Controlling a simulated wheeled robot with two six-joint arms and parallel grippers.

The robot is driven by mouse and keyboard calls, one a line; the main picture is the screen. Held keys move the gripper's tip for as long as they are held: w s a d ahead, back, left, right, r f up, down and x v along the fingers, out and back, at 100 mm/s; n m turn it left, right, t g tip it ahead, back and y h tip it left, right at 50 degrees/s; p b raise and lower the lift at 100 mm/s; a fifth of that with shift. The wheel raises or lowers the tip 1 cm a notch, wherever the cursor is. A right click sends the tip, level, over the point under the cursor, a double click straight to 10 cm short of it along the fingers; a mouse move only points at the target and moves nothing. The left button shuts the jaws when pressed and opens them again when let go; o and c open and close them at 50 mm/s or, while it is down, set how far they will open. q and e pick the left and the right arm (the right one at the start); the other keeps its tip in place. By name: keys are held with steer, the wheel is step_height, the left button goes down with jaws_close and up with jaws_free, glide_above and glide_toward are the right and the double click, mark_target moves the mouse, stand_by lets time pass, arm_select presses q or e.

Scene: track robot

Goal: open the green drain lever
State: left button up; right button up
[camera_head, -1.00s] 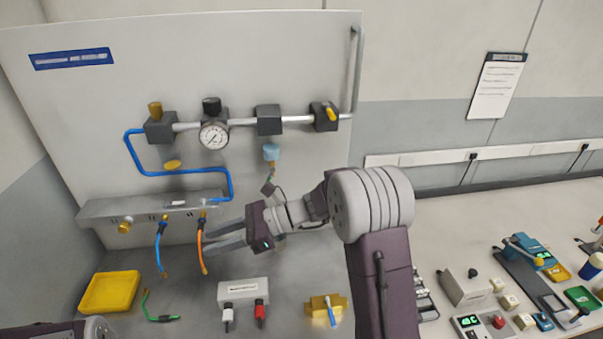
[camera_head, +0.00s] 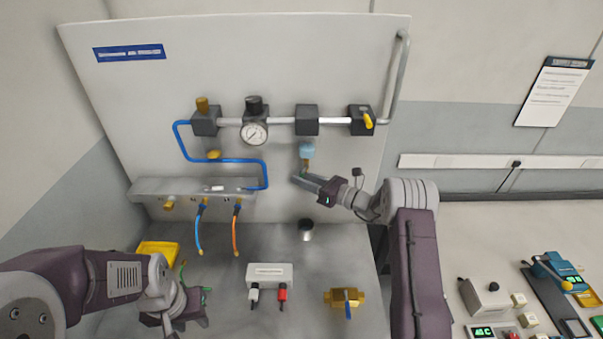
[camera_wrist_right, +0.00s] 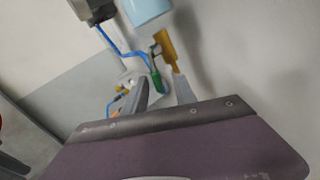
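The green drain lever (camera_wrist_right: 156,80) shows in the right wrist view, hanging below a brass drain valve (camera_wrist_right: 168,52) under the light blue filter bowl (camera_wrist_right: 148,10). In the head view the bowl (camera_head: 306,152) and brass valve (camera_head: 306,166) show on the panel, but the lever is not clear there. My right gripper (camera_head: 300,178) is just below the valve. In its wrist view the two fingers (camera_wrist_right: 162,84) are apart, with the lever showing between them; contact cannot be told. My left gripper (camera_head: 182,310) is low at the left, away from the panel; its fingers are unclear.
A small dark-rimmed cup (camera_head: 306,230) stands below the bowl. Blue (camera_head: 198,235) and orange (camera_head: 236,232) hoses hang from the manifold (camera_head: 190,186). A yellow tray (camera_head: 158,252) is at the left.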

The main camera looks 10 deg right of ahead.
steer(key=shift+w+a+r, duration=0.1)
steer(key=shift+w+a, duration=0.1)
steer(key=shift+a, duration=0.35)
steer(key=shift+d, duration=0.1)
steer(key=c, duration=0.5)
jaws_close()
steer(key=shift+d+n+g+h, duration=0.5)
steer(key=shift+n+g+h, duration=0.1)
steer(key=shift+h, duration=0.1)
steer(key=shift+s+f+h, duration=0.1)
steer(key=shift+f+h, duration=0.1)
steer(key=shift+h, duration=0.1)
